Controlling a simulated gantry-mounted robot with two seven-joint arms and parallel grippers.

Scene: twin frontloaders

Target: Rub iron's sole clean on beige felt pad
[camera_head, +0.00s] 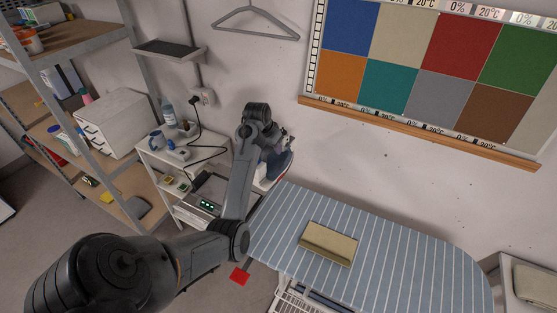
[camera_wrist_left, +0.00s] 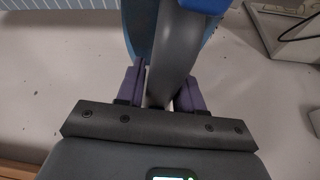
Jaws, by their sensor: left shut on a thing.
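The iron (camera_head: 281,166), dark blue with a grey handle, is at the left end of the striped ironing board. My left gripper (camera_head: 284,147) is at its upper side. In the left wrist view the purple fingers of my left gripper (camera_wrist_left: 160,92) are shut on the grey handle of the iron (camera_wrist_left: 177,48). The iron's sole is hidden, and I cannot tell whether it rests on anything. The beige felt pad (camera_head: 328,244) lies on the ironing board, to the right of and nearer than the iron, apart from it. My right gripper is not in view.
The blue striped ironing board (camera_head: 400,262) is clear around the pad. A white side table (camera_head: 153,160) with a cable and small items stands left of the iron. A hanger (camera_head: 255,22) is on the wall.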

